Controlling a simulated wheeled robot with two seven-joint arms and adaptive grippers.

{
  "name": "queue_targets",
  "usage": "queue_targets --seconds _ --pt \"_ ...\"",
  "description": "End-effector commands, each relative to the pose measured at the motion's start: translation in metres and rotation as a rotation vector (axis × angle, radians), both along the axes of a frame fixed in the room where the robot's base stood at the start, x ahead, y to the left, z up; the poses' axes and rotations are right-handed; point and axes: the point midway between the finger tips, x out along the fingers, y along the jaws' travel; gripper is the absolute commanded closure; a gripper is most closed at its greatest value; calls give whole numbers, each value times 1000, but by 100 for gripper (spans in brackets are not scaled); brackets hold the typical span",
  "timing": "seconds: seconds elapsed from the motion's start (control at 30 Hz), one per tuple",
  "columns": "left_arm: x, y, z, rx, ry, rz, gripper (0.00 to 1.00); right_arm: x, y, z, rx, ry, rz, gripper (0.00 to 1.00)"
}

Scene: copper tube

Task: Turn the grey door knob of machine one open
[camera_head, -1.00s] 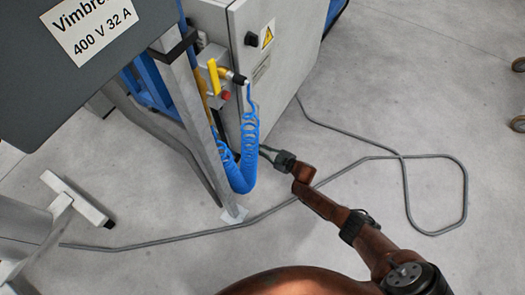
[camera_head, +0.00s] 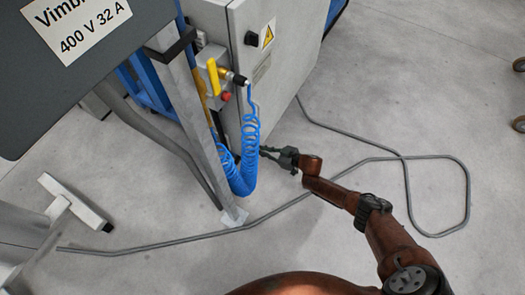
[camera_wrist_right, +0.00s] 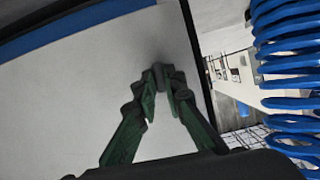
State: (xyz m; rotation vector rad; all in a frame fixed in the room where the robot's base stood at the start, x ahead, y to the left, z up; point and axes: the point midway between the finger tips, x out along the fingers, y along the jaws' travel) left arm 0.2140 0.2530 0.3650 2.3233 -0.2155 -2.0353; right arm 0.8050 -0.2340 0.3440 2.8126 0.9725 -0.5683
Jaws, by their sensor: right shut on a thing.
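Machine one appears to be the light grey cabinet (camera_head: 240,75) in the head view. My right gripper (camera_head: 264,151) is at the low part of its front, right of the coiled blue hose. In the right wrist view my gripper's two dark green fingers (camera_wrist_right: 160,78) come together at the pale panel (camera_wrist_right: 95,95). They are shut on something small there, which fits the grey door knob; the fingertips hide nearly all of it. My left gripper is not in view.
The coiled blue hose (camera_head: 243,170) hangs close left of my right gripper and also shows in the wrist view (camera_wrist_right: 285,60). A grey cable (camera_head: 345,135) loops over the floor.

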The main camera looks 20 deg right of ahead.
Motion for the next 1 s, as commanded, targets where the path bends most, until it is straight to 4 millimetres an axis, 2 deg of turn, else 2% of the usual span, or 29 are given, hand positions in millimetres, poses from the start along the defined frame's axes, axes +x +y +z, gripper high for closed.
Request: queue_targets --seconds 0.27,0.3,0.53,0.83,1.0 --pt "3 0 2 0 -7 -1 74 0 0 0 1 -1 0 100" --pt "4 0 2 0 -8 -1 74 0 0 0 1 -1 0 88" --pt "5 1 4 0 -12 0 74 0 0 0 1 -1 0 72" --pt "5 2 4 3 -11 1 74 -1 -1 0 -1 -1 -1 72" --pt "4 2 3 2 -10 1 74 -11 -9 4 -1 1 -1 72"
